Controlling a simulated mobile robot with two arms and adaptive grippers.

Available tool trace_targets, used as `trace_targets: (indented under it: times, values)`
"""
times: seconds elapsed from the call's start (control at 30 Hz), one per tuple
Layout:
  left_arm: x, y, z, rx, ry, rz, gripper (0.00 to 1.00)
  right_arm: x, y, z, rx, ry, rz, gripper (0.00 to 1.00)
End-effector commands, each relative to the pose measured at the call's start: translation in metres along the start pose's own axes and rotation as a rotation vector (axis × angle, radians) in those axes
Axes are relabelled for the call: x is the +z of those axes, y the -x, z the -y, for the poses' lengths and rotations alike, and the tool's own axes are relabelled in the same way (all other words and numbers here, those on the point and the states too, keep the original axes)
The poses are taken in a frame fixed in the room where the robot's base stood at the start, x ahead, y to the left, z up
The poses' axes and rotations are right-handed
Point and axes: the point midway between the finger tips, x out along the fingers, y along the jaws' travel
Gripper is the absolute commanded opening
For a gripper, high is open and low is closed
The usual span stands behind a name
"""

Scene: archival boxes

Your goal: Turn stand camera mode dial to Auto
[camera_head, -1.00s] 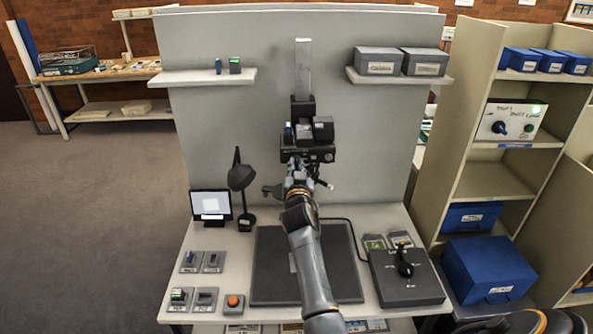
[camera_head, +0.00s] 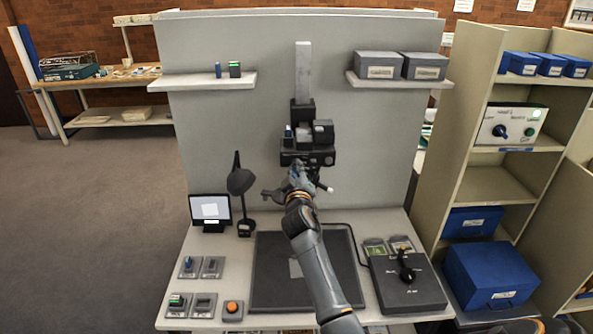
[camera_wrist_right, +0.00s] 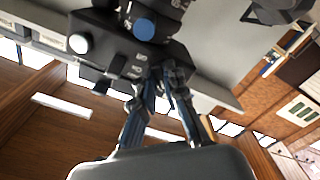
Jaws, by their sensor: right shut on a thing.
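The stand camera (camera_head: 307,157) is a dark unit on a pale vertical column (camera_head: 303,70) behind the desk. My right gripper (camera_head: 298,172) is at its front, below the blue-tipped and boxy upper parts. In the right wrist view the camera's dark housing (camera_wrist_right: 110,45) shows a round blue knob (camera_wrist_right: 143,28), a white knob (camera_wrist_right: 78,43) and small white markings. My right gripper (camera_wrist_right: 163,78) has its fingertips close together against the housing beside these markings, shut on what appears to be the mode dial. The fingers hide most of the dial, and its setting cannot be read.
A dark mat (camera_head: 265,285) lies below. A black lamp (camera_head: 241,182) and small screen (camera_head: 210,208) stand left. A control box with a black lever (camera_head: 408,290) sits right. Wall shelves hold grey boxes (camera_head: 378,66). Blue boxes (camera_head: 490,272) fill the right shelving.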

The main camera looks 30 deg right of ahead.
Motion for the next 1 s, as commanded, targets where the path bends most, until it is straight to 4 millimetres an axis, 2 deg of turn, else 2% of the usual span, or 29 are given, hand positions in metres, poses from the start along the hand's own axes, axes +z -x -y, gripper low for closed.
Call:
trace_targets:
  times: [0.03,0.3,0.83,0.87,0.9,0.97,1.0]
  values:
    - [-0.0001,0.0007,0.0002,0.0,0.0,0.0,0.0,-0.005,-0.0016,-0.0059,0.009,0.024,-0.011,0.0]
    - [-0.0003,0.0011,0.0003,0.0,0.001,0.0,0.0,-0.0042,-0.0017,-0.0059,0.01,0.114,-0.008,0.0]
    - [-0.0005,0.0011,0.0003,0.0,0.0,-0.001,0.0,-0.0032,-0.0016,-0.0054,0.009,0.138,-0.006,0.0]
    - [-0.0005,0.0011,0.0003,0.0,0.0,-0.001,0.0,-0.0032,-0.0016,-0.0053,0.009,0.137,-0.006,0.15]
    - [-0.0005,0.0011,0.0003,0.0,0.0,-0.001,0.0,-0.0031,-0.0016,-0.0053,0.009,0.137,-0.006,0.23]
    - [-0.0005,0.0011,0.0002,0.0,0.0,-0.001,0.0,-0.0029,-0.0015,-0.005,0.008,0.137,-0.006,0.34]
    - [-0.0005,0.0011,0.0003,0.0,0.0,-0.001,0.0,-0.0028,-0.0015,-0.0047,0.008,0.136,-0.005,0.34]
